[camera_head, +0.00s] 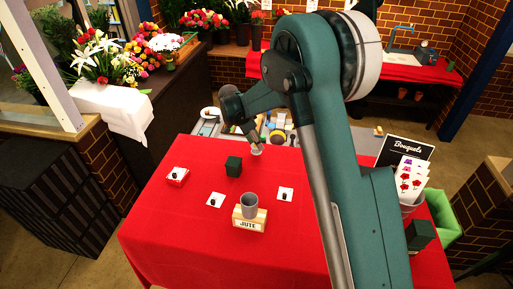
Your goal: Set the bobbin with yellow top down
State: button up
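My gripper (252,139) reaches down from the upper middle to the far edge of the red-covered table (190,239). A small pale object (257,151) shows right at its fingertips. It is too small and partly covered to tell whether it is the bobbin, whether a yellow top is on it, or whether it touches the table. The finger gap is too small to read. A grey cylinder (250,204) stands in a wooden holder (250,224) labelled JUTE at the table's front middle.
Small dark pieces sit on a red-edged white block (177,176) and on white cards (215,200) (285,194). A dark green cube (233,166) stands near the gripper; another (420,234) is at right, by a Bouquets sign (405,149). The front left cloth is clear.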

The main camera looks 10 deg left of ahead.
jog(key=shift+f, duration=1.65)
jog(key=shift+f, duration=0.15)
jog(key=o, duration=0.9)
jog(key=shift+c, duration=0.2)
jog(key=shift+r, duration=0.25)
jog(key=v, duration=1.2)
jog(key=shift+w+f, duration=0.1)
